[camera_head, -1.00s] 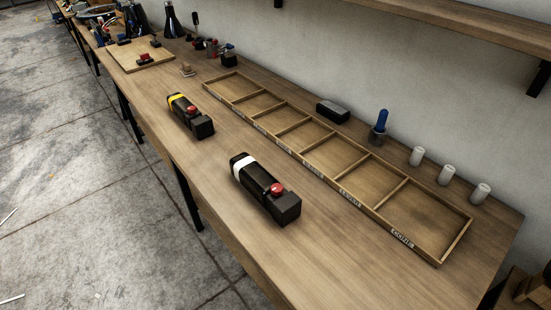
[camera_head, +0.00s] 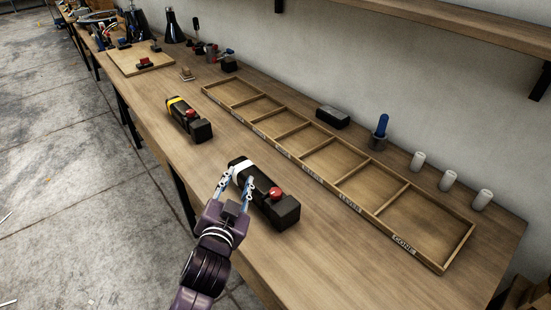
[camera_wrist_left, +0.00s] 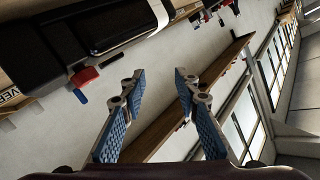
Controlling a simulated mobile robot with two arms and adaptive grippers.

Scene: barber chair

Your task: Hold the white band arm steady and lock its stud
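The white band arm is a black block (camera_head: 283,211) with a white band (camera_head: 240,169) at its far end and a red stud (camera_head: 275,193) on its nearer part. It lies on the bench. My left gripper (camera_head: 237,180) is in front of its banded end, fingers apart, partly covering it; contact cannot be told. In the left wrist view, the gripper (camera_wrist_left: 157,80) is open with nothing between its fingertips. The black body (camera_wrist_left: 35,50), its white band (camera_wrist_left: 158,12) and a red part (camera_wrist_left: 84,77) show at upper left there. My right gripper is not in view.
A similar block with a yellow band (camera_head: 190,122) lies farther along the bench. A long compartment tray (camera_head: 322,182) lies to the right. Behind it stand several white cylinders (camera_head: 449,180), a blue-handled tool (camera_head: 382,125) and a black box (camera_head: 332,117). The bench's front edge is close.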

